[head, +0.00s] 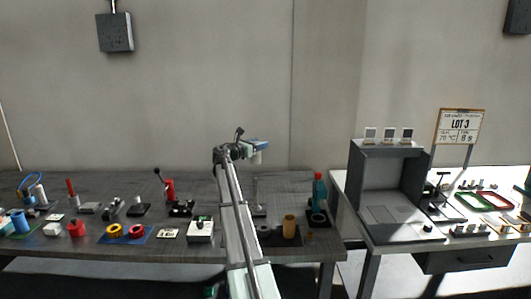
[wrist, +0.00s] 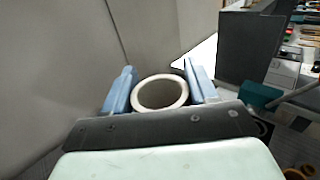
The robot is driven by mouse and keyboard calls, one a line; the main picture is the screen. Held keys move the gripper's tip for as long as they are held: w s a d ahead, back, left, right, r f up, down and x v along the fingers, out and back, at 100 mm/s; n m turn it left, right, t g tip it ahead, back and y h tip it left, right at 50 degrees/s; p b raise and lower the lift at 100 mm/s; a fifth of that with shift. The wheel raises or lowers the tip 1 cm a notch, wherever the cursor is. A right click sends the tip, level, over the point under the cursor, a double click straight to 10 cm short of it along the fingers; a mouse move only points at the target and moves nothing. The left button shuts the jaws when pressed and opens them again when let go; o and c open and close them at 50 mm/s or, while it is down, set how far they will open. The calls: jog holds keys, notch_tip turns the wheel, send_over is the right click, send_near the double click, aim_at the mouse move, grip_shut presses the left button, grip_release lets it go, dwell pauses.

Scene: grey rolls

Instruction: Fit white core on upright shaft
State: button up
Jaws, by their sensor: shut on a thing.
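The white core (wrist: 160,77) is a short hollow tube seen end-on between my blue jaws in the wrist view. My gripper (wrist: 158,70) is shut on it, one finger on each side. In the head view my gripper (head: 258,146) is raised high above the table, and the core (head: 256,158) shows as a small pale piece beneath it. A thin upright shaft (head: 257,190) on a small base stands on the dark table, below the gripper in the picture. The core is apart from the shaft. The wrist view does not clearly show the shaft.
A tan roll (head: 290,226) on a dark mat and a teal and red tool (head: 319,192) stand right of my arm. A white box (head: 200,231) and yellow and red rings (head: 114,230) lie left. A grey cabinet (head: 388,185) stands on the right table. Air around the gripper is clear.

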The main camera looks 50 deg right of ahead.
aim_at(258, 156)
jog(key=shift+f, duration=0.15)
dwell(0.4)
jog(key=shift+f, duration=2.7)
notch_tip(258, 156, down, 12)
dwell(4.2)
